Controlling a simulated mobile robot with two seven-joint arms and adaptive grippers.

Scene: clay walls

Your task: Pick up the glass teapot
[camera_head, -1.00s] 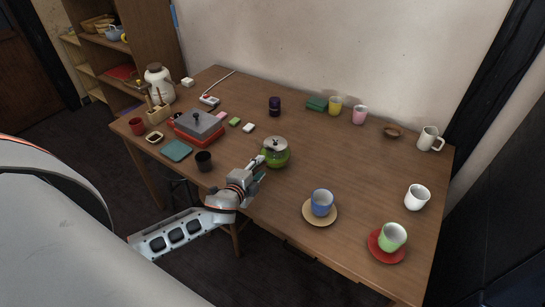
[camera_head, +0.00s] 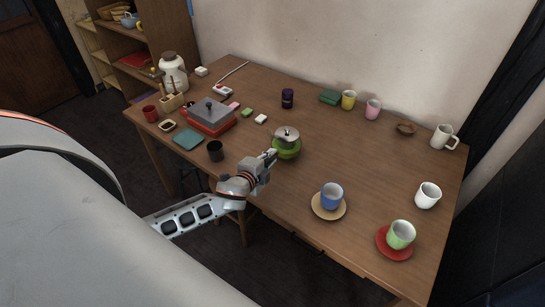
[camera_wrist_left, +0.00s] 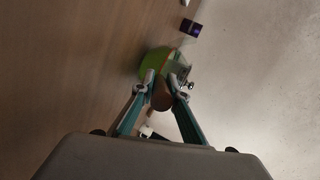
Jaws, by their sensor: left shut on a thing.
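The glass teapot (camera_head: 286,148) is green with a silvery lid and stands upright on the wooden table (camera_head: 300,178), near its front edge in the head view. My left gripper (camera_head: 270,157) reaches it from the front left. In the left wrist view the teapot (camera_wrist_left: 156,62) lies beyond the fingertips, and its brown handle (camera_wrist_left: 162,96) sits between the two fingers of my left gripper (camera_wrist_left: 162,88). The gripper is shut on this handle. I cannot see any gap under the teapot. My right gripper is not in view.
A blue cup (camera_head: 332,194) on a saucer stands to the right, with a green cup (camera_head: 401,233) beyond. A dark purple jar (camera_head: 287,98) stands behind the teapot.

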